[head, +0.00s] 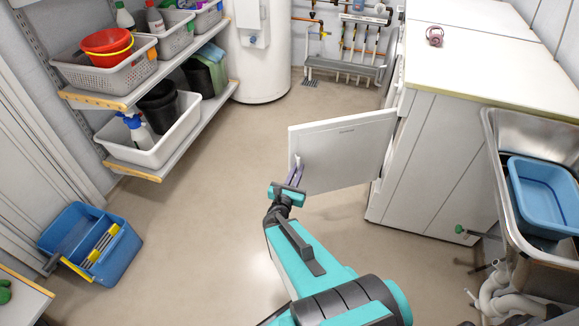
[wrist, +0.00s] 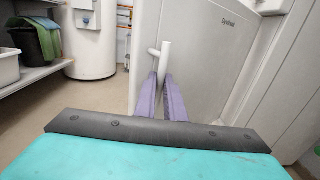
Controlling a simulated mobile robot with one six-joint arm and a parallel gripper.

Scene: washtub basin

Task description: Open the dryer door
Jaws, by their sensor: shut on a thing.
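The dryer door (head: 345,152) is a white panel that stands swung out from the front of the white dryer (head: 430,150) in the head view. It also fills the centre right of the wrist view (wrist: 205,75). A white door handle (wrist: 164,58) sticks out near the door's free edge. My gripper (head: 295,172) is at that edge, and its purple fingers are shut on the handle. The fingers also show in the wrist view (wrist: 165,88), where they hide part of the handle.
A shelf (head: 160,165) with bins stands at the left, and a blue bucket (head: 90,240) sits on the floor below. A metal sink (head: 495,150) with a blue basin (head: 545,195) is at the right. The floor (head: 215,190) left of the door is clear.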

